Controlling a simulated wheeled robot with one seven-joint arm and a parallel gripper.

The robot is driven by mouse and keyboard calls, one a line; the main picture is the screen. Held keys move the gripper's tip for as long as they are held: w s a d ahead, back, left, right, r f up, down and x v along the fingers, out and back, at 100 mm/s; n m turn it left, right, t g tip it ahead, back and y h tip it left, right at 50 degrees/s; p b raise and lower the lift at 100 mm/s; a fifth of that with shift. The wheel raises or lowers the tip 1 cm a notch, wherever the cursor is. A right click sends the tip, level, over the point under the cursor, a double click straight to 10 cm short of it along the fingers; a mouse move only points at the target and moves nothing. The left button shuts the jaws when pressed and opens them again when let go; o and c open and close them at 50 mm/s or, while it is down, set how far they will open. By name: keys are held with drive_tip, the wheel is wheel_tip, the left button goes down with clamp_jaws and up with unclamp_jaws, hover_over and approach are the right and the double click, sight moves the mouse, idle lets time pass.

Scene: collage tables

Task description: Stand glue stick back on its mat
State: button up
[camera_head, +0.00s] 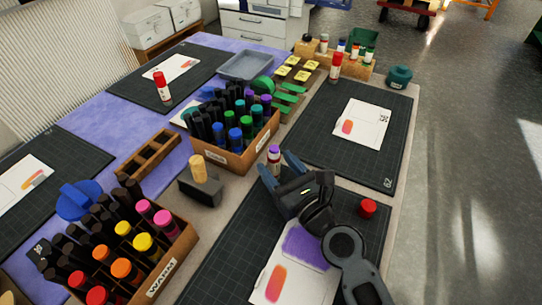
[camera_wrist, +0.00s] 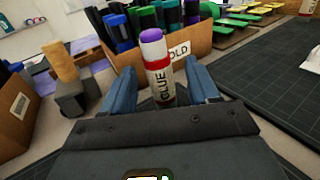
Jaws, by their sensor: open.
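An uncapped glue stick (camera_head: 274,154) with a purple top and white label stands roughly upright just beyond my gripper in the head view. In the wrist view the glue stick (camera_wrist: 160,72) shows between my fingers, with GLUE on its label. My gripper (camera_head: 278,166) is open, its blue fingers on either side of the stick, with gaps visible. The stick's base is hidden, so I cannot tell what it rests on. The near dark mat (camera_head: 225,262) lies under my arm, with a purple-marked card (camera_head: 262,278). A red cap (camera_head: 368,207) lies on that mat.
The COLD marker box (camera_head: 236,160) stands close behind the stick. A grey block with a wooden peg (camera_head: 200,190) is to the left. The WARM marker box (camera_head: 165,270) is near left. Other red-capped glue sticks stand on the far right mat (camera_head: 336,66) and far left mat (camera_head: 162,86).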

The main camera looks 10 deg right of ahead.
drive_tip(key=v, duration=0.4)
drive_tip(key=b+v, duration=0.1)
drive_tip(key=v, duration=0.3)
drive_tip(key=shift+s+r, duration=0.2)
drive_tip(key=shift+d, duration=0.1)
